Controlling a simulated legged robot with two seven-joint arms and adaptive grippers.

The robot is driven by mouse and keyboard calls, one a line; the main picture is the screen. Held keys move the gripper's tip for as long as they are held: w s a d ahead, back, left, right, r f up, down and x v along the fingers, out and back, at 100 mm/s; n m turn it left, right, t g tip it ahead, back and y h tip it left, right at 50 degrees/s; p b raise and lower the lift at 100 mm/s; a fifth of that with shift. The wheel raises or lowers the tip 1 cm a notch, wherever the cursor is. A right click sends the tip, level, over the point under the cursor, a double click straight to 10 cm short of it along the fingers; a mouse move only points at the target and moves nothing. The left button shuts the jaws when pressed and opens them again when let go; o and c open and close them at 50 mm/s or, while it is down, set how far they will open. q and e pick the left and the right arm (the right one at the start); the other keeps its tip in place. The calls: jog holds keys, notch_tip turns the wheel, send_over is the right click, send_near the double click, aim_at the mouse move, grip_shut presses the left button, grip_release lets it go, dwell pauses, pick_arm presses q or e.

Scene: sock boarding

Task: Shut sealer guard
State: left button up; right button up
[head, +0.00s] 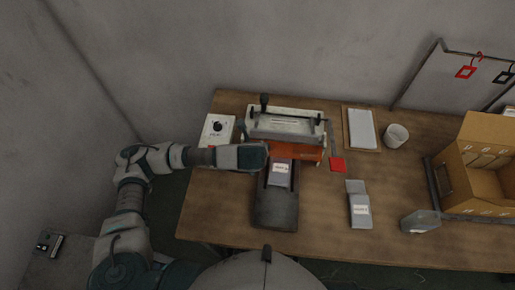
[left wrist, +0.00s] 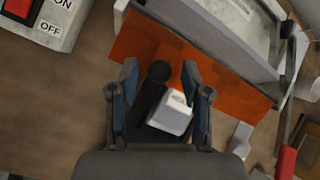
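The sealer (head: 311,152) has an orange front and a pale top at the back of the table; its orange front also shows in the left wrist view (left wrist: 140,45). A pale framed cover with a grey panel (head: 285,124), seemingly the guard, is on its top; I cannot tell its exact angle. A black knob (head: 264,100) stands at its left. My left gripper (head: 262,156) is in front of the sealer's left side. In the left wrist view its fingers (left wrist: 160,75) are apart, with a black round-ended rod (left wrist: 158,72) between or beyond them; contact is unclear. My right gripper is not in view.
A white ON/OFF switch box (head: 217,130) is left of the sealer. A labelled grey packet (head: 280,173) lies on a dark stand (head: 275,212) in front. Right are a red-ended lever (head: 337,164), another packet (head: 359,208), a tray (head: 346,139), a cup (head: 395,136) and a cardboard box (head: 465,180).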

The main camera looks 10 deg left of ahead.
pick_arm(q)
jog(key=v, duration=1.1)
jog(key=shift+s+r, duration=0.25)
jog(key=shift+r, duration=0.1)
